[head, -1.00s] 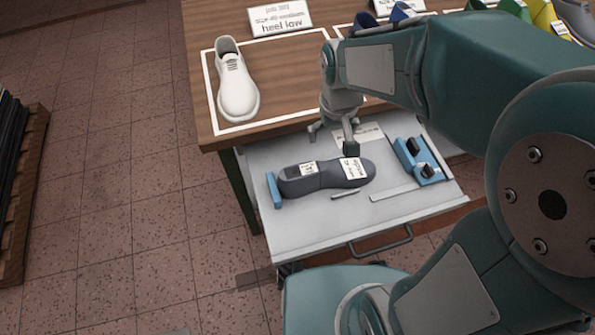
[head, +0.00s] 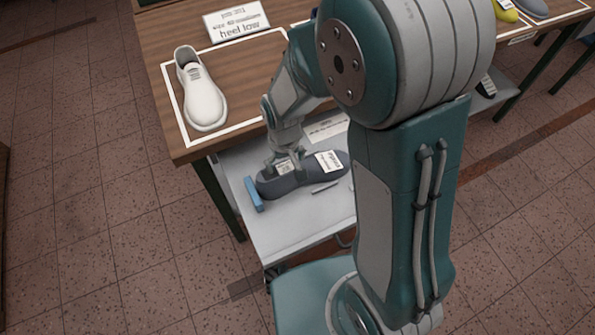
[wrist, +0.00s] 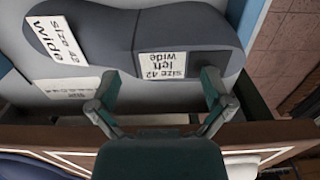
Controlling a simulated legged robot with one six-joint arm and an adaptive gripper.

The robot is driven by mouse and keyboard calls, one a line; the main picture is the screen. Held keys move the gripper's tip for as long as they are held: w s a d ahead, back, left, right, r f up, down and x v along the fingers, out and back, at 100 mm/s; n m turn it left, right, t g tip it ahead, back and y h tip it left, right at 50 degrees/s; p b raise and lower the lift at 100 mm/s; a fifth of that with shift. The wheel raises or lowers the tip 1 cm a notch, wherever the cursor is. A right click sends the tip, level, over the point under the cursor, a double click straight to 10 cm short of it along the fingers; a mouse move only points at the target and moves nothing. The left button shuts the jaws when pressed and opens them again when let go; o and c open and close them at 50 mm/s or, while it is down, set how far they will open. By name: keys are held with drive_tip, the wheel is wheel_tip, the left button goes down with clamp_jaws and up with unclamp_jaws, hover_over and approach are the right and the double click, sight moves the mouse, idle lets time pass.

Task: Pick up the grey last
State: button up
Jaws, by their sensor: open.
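My gripper (head: 286,163) is over the left part of the last in the head view. In the wrist view my gripper (wrist: 158,85) is open, its two fingers apart with the "left" label between and just beyond the tips. I cannot tell whether the fingers touch the last. My arm hides the drawer's right side.
A blue block (head: 252,194) stands at the drawer's left, close to the last. A thin grey tool (head: 324,188) lies in front of the last. A white shoe (head: 202,92) stands in a marked area on the wooden table (head: 158,35), beside a "heel low" sign (head: 236,20).

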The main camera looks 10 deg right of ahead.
drive_tip(key=shift+f, duration=0.4)
drive_tip(key=shift+d, duration=0.15)
drive_tip(key=shift+c, duration=0.3)
drive_tip(key=c, duration=1.1)
drive_tip(key=shift+s, duration=0.1)
drive_tip(key=shift+c, duration=0.4)
